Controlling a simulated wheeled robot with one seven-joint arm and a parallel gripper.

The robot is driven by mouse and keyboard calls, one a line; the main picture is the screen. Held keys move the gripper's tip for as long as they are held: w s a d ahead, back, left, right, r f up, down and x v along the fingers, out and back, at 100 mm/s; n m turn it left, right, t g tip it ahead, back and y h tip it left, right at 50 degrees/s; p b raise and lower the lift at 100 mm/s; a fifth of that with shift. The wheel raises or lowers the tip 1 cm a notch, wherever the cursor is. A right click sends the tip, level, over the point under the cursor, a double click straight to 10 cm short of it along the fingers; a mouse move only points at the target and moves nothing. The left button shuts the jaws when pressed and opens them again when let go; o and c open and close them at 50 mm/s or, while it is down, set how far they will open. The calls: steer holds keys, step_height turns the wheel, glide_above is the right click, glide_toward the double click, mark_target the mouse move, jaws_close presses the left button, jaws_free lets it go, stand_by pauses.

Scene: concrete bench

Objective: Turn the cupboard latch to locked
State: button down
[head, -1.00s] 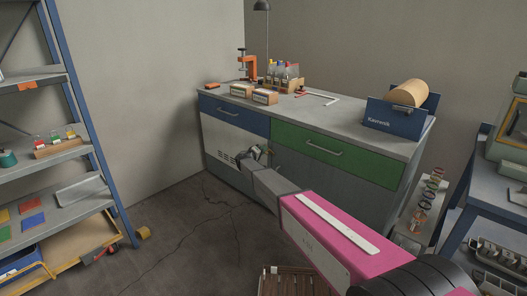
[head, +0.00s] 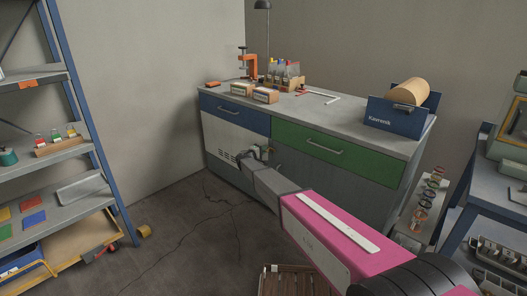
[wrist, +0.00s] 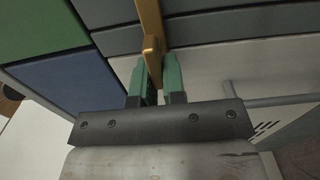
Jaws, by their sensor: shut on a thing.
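The cupboard latch (wrist: 151,30) is a brass-coloured bar that shows at the top of the wrist view, near the seam between the pale door (wrist: 205,65) and the grey door (wrist: 215,27). My gripper (wrist: 154,72) has its two green fingers closed around the latch's near end. In the head view my gripper (head: 258,153) is at the cupboard front (head: 225,138), below the blue and green drawers. There it hides the latch. I cannot tell from these views whether the latch stands at locked.
A bar handle (wrist: 270,101) sticks out of the pale door close to my gripper. The benchtop (head: 335,118) holds an orange clamp (head: 248,66), boxes, bottles and a blue roll holder (head: 395,118). A shelf rack (head: 85,130) stands left. The floor between is mostly clear.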

steer(key=c, duration=1.2)
jaws_free()
steer(key=shift+s+a, duration=0.1)
steer(key=v, duration=1)
steer(key=shift+s+a, duration=0.25)
